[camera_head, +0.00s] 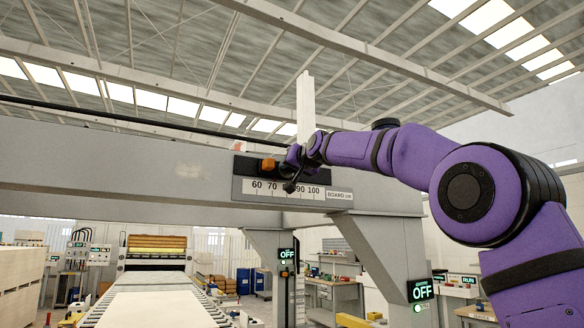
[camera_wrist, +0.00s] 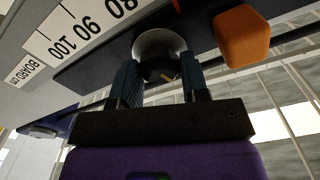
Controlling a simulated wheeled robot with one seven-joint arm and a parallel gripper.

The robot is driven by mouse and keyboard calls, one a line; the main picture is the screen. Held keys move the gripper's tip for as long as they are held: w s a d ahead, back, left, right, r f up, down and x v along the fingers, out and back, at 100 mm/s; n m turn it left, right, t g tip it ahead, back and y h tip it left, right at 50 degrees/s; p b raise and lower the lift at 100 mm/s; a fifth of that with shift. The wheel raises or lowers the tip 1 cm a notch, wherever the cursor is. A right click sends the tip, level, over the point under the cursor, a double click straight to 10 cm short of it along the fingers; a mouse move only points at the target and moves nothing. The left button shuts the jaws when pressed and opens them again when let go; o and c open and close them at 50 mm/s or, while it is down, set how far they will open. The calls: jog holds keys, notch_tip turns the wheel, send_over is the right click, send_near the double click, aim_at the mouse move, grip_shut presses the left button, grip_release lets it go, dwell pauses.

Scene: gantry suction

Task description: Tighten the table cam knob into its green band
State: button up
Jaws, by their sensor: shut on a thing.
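My gripper (camera_wrist: 160,68) is shut on a round dark knob (camera_wrist: 158,44) with a pale, silvery rim and a small yellow mark, in the wrist view. One finger is on each side of the knob. In the head view my gripper (camera_head: 292,166) is at the scale panel on the gantry beam, and the arm hides the knob there. I cannot make out a green band around the knob in either view.
An orange block (camera_head: 268,165) sits left of my gripper; it also shows close beside the knob in the wrist view (camera_wrist: 242,37). The number scale (camera_head: 285,190) lies just below. The grey gantry beam (camera_head: 110,165) runs left. Displays (camera_head: 420,290) read OFF.

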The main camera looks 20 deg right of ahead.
jog(key=shift+m, duration=3)
jog(key=o, duration=0.9)
jog(key=shift+d, duration=0.1)
jog(key=s, duration=0.3)
jog(key=s+d, duration=0.1)
jog(key=s, duration=0.3)
jog(key=s+d, duration=0.1)
jog(key=s, duration=0.2)
jog(key=shift+s, duration=0.3)
